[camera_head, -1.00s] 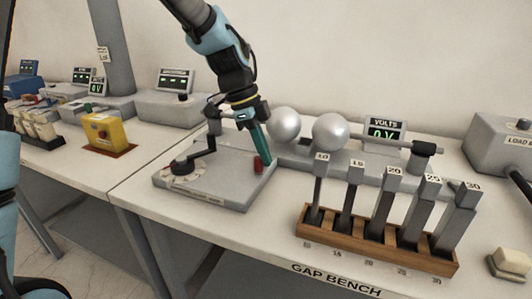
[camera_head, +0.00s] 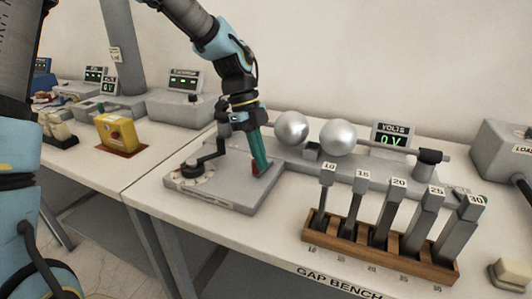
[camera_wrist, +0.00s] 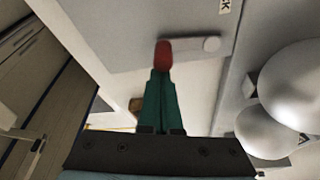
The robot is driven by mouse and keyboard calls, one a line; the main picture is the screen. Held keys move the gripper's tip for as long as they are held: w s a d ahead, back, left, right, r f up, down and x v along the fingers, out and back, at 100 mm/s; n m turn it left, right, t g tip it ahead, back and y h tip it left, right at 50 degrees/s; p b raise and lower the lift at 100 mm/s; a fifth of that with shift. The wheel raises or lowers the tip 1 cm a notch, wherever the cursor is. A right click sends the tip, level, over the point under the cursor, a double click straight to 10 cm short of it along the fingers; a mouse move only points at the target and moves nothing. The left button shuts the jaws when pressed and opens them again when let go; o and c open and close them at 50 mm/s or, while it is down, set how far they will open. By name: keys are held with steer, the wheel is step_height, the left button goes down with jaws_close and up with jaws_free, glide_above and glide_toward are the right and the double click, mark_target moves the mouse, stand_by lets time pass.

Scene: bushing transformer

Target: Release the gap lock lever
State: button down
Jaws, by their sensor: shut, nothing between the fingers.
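The lock lever (camera_wrist: 190,48) is a short light-grey arm with a red grip at its left end and a round hub at its right, lying on the grey bench unit in the wrist view. Part of a label ending in "CK" shows beside it. In the head view only a bit of the red grip (camera_head: 255,169) shows, by my fingertips. My gripper (camera_wrist: 162,76) has long green fingers close together with nothing between them. Its tips are right at the red grip; I cannot tell whether they touch. It also shows in the head view (camera_head: 262,167), pointing down.
A black crank (camera_head: 205,165) on a dial stands left of my gripper. Two metal spheres (camera_head: 292,128) and a volts display (camera_head: 391,136) are to the right. A wooden rack (camera_head: 375,249) with numbered gauge blocks stands in front right. A yellow box (camera_head: 116,133) is at left.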

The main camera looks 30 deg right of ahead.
steer(key=shift+w+a+m+y+p, duration=0.2)
steer(key=shift+w+m+p, duration=0.15)
steer(key=shift+m, duration=0.25)
steer(key=shift+w+a+m+y+p, duration=0.15)
steer(key=shift+w+m+y+p, duration=0.1)
steer(key=shift+m+p, duration=0.3)
steer(key=shift+s, duration=0.1)
